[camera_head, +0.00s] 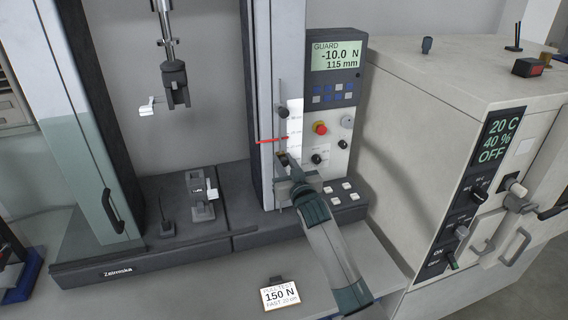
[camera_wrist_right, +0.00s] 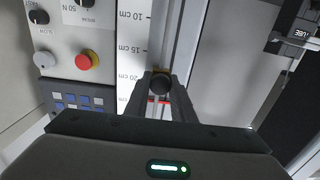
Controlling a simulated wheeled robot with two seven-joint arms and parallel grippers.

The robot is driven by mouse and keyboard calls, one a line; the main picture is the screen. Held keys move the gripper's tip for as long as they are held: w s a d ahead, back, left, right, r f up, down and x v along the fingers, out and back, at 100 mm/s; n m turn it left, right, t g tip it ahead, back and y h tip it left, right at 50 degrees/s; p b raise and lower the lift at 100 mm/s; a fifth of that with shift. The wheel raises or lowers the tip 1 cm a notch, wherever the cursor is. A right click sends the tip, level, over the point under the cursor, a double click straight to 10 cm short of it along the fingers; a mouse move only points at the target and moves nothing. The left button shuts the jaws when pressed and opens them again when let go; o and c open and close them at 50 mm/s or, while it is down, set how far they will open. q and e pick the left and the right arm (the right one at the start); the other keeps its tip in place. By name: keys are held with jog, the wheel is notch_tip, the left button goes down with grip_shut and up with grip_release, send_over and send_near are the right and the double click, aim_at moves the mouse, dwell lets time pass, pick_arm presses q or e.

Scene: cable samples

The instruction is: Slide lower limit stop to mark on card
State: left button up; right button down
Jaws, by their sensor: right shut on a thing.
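My right gripper (camera_head: 285,166) is at the front of the test machine's column, below the red pointer (camera_head: 272,140). It is shut on the lower limit stop, a dark round knob (camera_wrist_right: 161,83) seen between the fingers in the right wrist view. The upper stop (camera_head: 282,112) is a dark knob higher on the same rod. The card (camera_head: 280,295) lies on the bench front and reads 150 N, FAST, 20 cm. My left gripper is out of view.
The control panel (camera_head: 333,98), right of the rod, has a red button (camera_head: 320,128) and shows -10.0 N and 115 mm. A clamp (camera_head: 176,85) hangs above a lower fixture (camera_head: 200,196). A white cabinet (camera_head: 420,110) stands at the right.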

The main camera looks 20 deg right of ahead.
jog(key=shift+r, duration=0.3)
jog(key=c, duration=1.5)
grip_release()
jog(key=shift+s+f, duration=0.1)
jog(key=shift+f, duration=0.05)
jog(key=shift+s, duration=0.45)
jog(key=shift+s+d+b, duration=0.15)
jog(key=shift+s+b, duration=1.15)
jog(key=shift+s, duration=2.8)
jog(key=shift+s+d+b, duration=0.15)
jog(key=shift+s+b, duration=1.15)
jog(key=shift+s, duration=2.75)
